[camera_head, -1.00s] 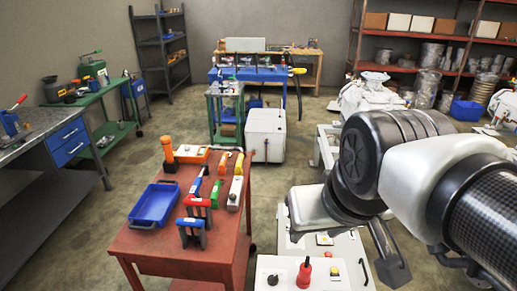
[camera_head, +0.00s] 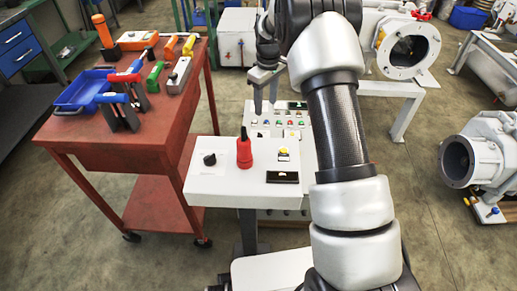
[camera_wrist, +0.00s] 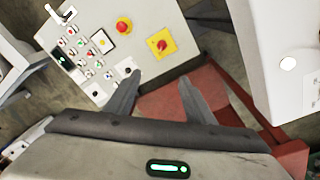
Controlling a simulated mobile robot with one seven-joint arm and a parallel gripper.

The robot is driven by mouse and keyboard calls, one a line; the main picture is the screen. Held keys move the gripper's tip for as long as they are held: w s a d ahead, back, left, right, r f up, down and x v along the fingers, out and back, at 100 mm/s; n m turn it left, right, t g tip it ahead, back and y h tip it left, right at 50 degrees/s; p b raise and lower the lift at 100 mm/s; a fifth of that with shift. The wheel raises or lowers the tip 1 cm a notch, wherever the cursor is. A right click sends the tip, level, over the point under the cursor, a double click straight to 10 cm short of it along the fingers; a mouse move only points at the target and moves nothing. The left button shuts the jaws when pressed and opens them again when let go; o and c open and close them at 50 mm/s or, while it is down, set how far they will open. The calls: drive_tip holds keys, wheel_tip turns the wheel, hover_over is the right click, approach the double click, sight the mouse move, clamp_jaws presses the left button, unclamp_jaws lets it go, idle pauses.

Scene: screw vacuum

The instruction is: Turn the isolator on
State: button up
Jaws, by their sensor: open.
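In the wrist view, the isolator (camera_wrist: 162,45) is a red rotary knob on a square yellow plate. It sits near the edge of a pale control panel (camera_wrist: 150,15). My gripper (camera_wrist: 159,78) is open and empty, with its two dark fingers apart. In that picture the fingertips lie just below the isolator and no contact shows. In the head view, my gripper (camera_head: 265,98) points down over the control panel (camera_head: 290,133). I cannot make out the isolator there.
A red emergency button (camera_wrist: 124,26) and several small push buttons share the panel. A red table (camera_head: 100,160) with a blue tray (camera_head: 80,92) and several tools stands left of the panel. Pale metal machines with round flanges (camera_head: 408,50) stand at the right.

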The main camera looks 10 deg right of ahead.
drive_tip(key=shift+n+g, duration=0.5)
drive_tip(key=shift+n, duration=0.4)
drive_tip(key=f+b, duration=0.2)
drive_tip(key=f, duration=0.9)
drive_tip(key=w+f+b, duration=0.1)
drive_tip(key=f+b, duration=0.1)
drive_tip(key=f, duration=1)
drive_tip(key=w+f+b, duration=0.1)
drive_tip(key=f+b, duration=0.2)
drive_tip(key=f, duration=0.8)
drive_tip(key=shift+w+a+f, duration=0.1)
drive_tip(key=shift+f, duration=0.25)
drive_tip(key=shift+c, duration=0.4)
